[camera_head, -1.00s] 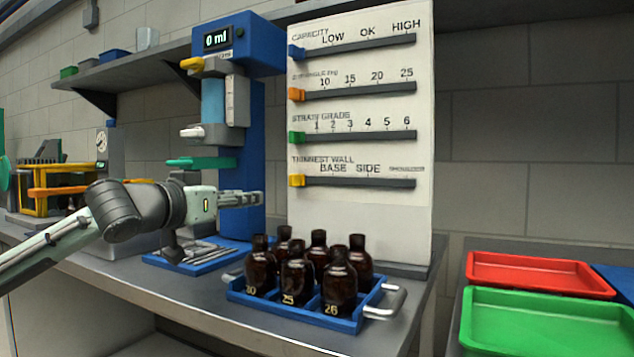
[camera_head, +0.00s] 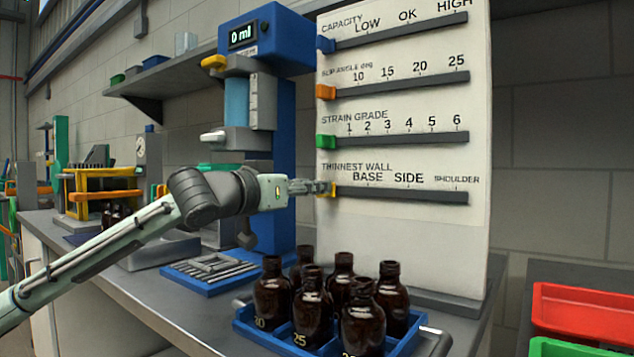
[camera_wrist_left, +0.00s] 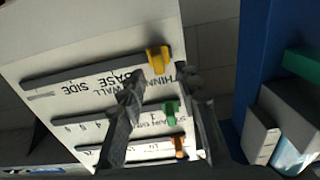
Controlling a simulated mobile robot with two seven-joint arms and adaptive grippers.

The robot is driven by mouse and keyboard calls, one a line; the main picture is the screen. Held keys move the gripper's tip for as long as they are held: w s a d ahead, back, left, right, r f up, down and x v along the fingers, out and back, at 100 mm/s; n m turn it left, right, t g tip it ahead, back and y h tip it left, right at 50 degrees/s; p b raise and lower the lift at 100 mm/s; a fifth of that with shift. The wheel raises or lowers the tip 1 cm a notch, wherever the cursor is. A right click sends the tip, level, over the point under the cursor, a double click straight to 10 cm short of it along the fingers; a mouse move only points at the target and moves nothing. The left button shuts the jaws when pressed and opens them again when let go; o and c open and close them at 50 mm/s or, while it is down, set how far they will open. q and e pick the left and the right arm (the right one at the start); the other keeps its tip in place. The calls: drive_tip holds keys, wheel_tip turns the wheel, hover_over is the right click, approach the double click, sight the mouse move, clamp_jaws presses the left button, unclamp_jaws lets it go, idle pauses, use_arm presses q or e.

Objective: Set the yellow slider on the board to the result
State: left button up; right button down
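The yellow slider (camera_head: 333,187) sits at the left end of the bottom rail, labelled THINNEST WALL, on the white board (camera_head: 420,238). My left gripper (camera_head: 323,188) is right at it in the head view. In the left wrist view the gripper (camera_wrist_left: 164,80) is open, and the yellow slider (camera_wrist_left: 158,60) lies just ahead of the fingertips, in the gap between them. I cannot tell whether a finger touches it. The rail carries the marks BASE, SIDE and SHOULDER. My right gripper is out of view.
The blue (camera_head: 326,44), orange (camera_head: 326,92) and green (camera_head: 326,141) sliders stand at the left ends of the rails above. A blue device (camera_head: 284,150) reading 0 ml stands left of the board. Amber bottles (camera_head: 312,310) stand in a blue crate (camera_head: 277,340) below.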

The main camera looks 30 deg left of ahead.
use_arm(q)
drive_tip(key=shift+w+d, duration=0.2)
drive_tip(key=shift+w, duration=1)
clamp_jaws()
